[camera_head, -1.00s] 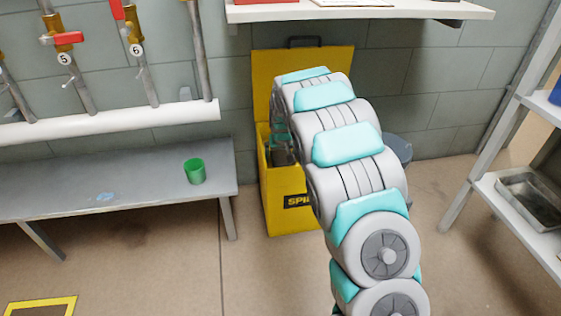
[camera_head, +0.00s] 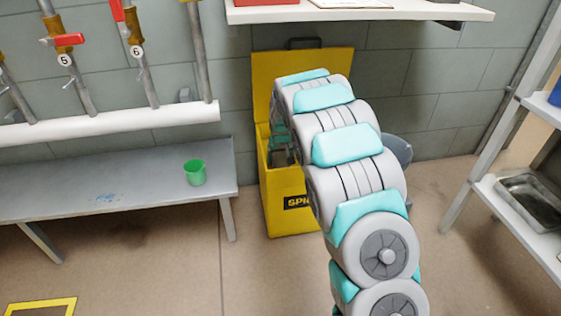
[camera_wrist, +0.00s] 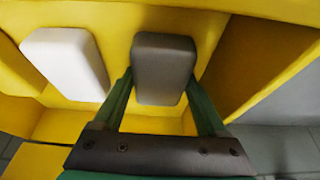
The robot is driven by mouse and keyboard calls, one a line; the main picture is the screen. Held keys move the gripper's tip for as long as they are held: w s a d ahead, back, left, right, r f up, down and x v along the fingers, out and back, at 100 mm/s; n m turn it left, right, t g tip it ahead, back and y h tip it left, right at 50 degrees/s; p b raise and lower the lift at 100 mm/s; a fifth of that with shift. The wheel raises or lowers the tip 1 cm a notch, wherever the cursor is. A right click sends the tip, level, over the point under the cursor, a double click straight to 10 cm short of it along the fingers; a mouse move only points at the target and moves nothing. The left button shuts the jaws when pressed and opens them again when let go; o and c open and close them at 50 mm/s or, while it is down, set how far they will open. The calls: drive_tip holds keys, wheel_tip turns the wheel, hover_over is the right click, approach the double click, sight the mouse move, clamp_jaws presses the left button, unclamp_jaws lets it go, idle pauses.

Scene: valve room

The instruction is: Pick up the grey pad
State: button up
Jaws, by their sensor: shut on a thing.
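The grey pad (camera_wrist: 165,68) is a dark grey rounded block inside the open yellow spill box (camera_wrist: 150,122), seen in the wrist view. My gripper (camera_wrist: 160,82) has one green finger on each side of the pad and is shut on it. The pad's underside is hidden from this angle. In the head view, the yellow box (camera_head: 290,217) stands on the floor against the wall with its lid up, and my arm reaches into it, hiding most of the opening.
A white pad (camera_wrist: 68,65) lies left of the grey one in the box. A bench (camera_head: 140,178) with a green cup (camera_head: 195,172) and a blue patch (camera_head: 106,197) stands left. A wall shelf (camera_head: 400,13) hangs above. A grey bucket (camera_head: 398,148) stands behind my arm, and a rack (camera_head: 480,180) at right.

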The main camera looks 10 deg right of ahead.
sight(281, 157)
drive_tip(key=c, duration=0.7)
drive_tip(key=shift+r, duration=0.1)
wheel_tip(281, 157, up, 10)
drive_tip(key=shift+r+p, duration=0.1)
drive_tip(key=shift+p, duration=0.55)
drive_tip(key=o, duration=0.8)
drive_tip(key=c, duration=0.6)
drive_tip(key=shift+s, duration=0.1)
